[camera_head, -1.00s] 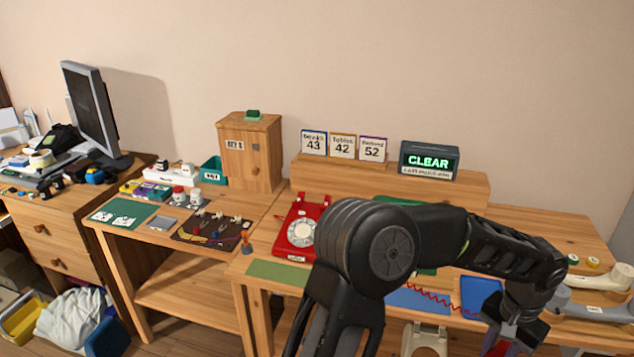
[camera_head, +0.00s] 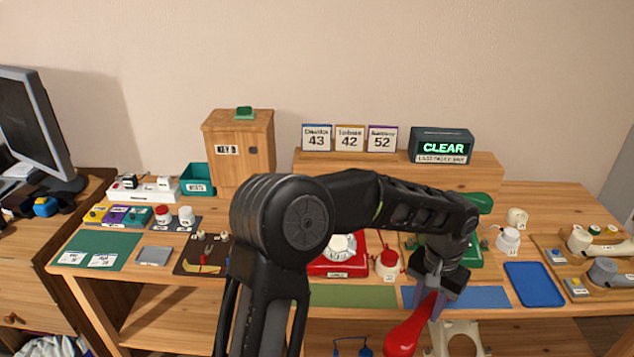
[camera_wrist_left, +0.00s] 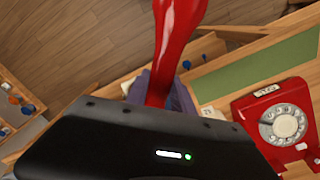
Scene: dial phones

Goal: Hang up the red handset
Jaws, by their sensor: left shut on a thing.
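The red handset (camera_head: 405,336) is held in my left gripper (camera_head: 432,300), in front of the table's front edge. It hangs down and toward the lower left in the head view. In the left wrist view the red handset (camera_wrist_left: 178,45) rises from between the fingers. The red dial phone (camera_head: 338,262) sits on the table to the left of the gripper, partly hidden behind my left arm. The same phone (camera_wrist_left: 262,108) shows at the right in the left wrist view. Its cradle top is hidden in the head view. My right gripper is not in view.
A green phone (camera_head: 468,250) stands behind the gripper. A red-topped white pot (camera_head: 388,264) is right of the red phone. A green mat (camera_head: 352,296), blue mat (camera_head: 485,297) and blue tray (camera_head: 533,284) lie along the front. A CLEAR sign (camera_head: 441,146) stands behind.

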